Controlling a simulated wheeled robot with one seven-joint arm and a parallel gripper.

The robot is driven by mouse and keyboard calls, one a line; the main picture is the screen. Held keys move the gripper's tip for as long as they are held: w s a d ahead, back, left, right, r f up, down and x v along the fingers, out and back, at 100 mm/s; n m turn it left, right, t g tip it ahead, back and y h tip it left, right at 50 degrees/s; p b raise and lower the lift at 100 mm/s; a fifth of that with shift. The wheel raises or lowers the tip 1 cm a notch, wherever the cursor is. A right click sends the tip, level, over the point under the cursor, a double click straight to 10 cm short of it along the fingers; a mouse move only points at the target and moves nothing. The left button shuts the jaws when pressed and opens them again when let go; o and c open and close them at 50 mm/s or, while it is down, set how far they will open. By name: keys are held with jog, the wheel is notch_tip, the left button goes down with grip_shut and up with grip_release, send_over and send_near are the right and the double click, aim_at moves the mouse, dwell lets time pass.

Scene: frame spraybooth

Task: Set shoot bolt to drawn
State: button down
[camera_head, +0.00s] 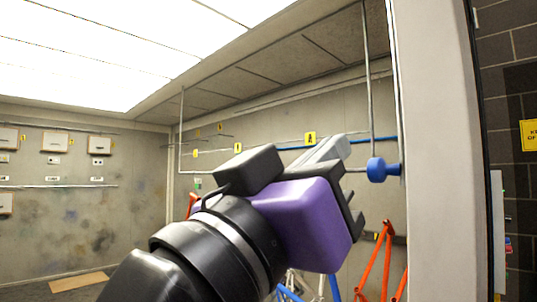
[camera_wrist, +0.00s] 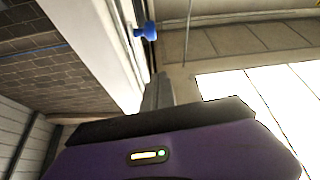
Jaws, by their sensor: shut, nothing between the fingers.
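The shoot bolt shows as a blue knob (camera_head: 377,169) beside the pale door post in the head view. A short blue part runs from it to the post's edge. The blue knob also shows at the top of the wrist view (camera_wrist: 147,31). My gripper (camera_head: 336,147) has a purple body and grey fingers. It is shut and empty. In the head view its fingers are just left of the knob and a little higher; in the wrist view the fingers (camera_wrist: 159,92) are below it. I see no contact. The rest of the bolt is hidden or too small to tell.
The pale post (camera_head: 436,150) stands close on the right, with a dark brick wall (camera_head: 508,80) beyond it. Orange frames (camera_head: 377,262) stand low behind my gripper. A thin vertical pipe (camera_head: 368,80) hangs behind the knob. The booth is open at the left.

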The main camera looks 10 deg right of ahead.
jog(key=p+x, duration=0.4)
jog(key=x, duration=0.6)
jog(key=shift+s+d+f, duration=0.1)
jog(key=shift+s+f, duration=0.05)
jog(key=shift+f, duration=0.85)
jog(key=shift+s+d+f, duration=0.1)
jog(key=shift+f, duration=0.95)
jog(key=shift+f, duration=0.15)
notch_tip(320, 180, down, 5)
jog(key=b, duration=0.5)
jog(key=shift+b, duration=0.4)
